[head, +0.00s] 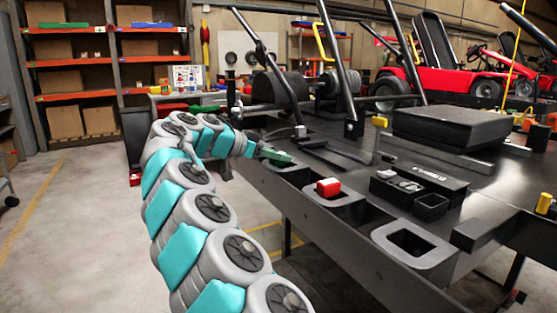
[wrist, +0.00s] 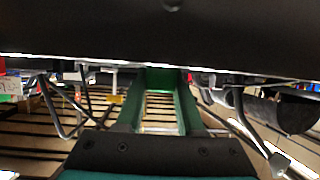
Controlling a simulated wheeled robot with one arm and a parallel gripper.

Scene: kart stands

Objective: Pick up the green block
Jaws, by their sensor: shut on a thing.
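My gripper (head: 264,153) is at the left end of the long dark table, over a black bin (head: 290,172) at the table's near edge. The wrist view shows its two dark green fingers reaching forward, with a brighter green piece between their tips, which I take as the green block (wrist: 166,77). My gripper is shut on it. In the head view the block is small and I cannot clearly tell it from the green fingers. I cannot tell whether it touches the bin.
A red block (head: 328,187) sits in the neighbouring black bin. An empty bin (head: 412,244) is farther right along the edge. A black divided tray (head: 418,187) and a black cushion (head: 444,127) lie on the table (head: 330,245). Slanted metal bars rise behind my gripper. Floor at left is clear.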

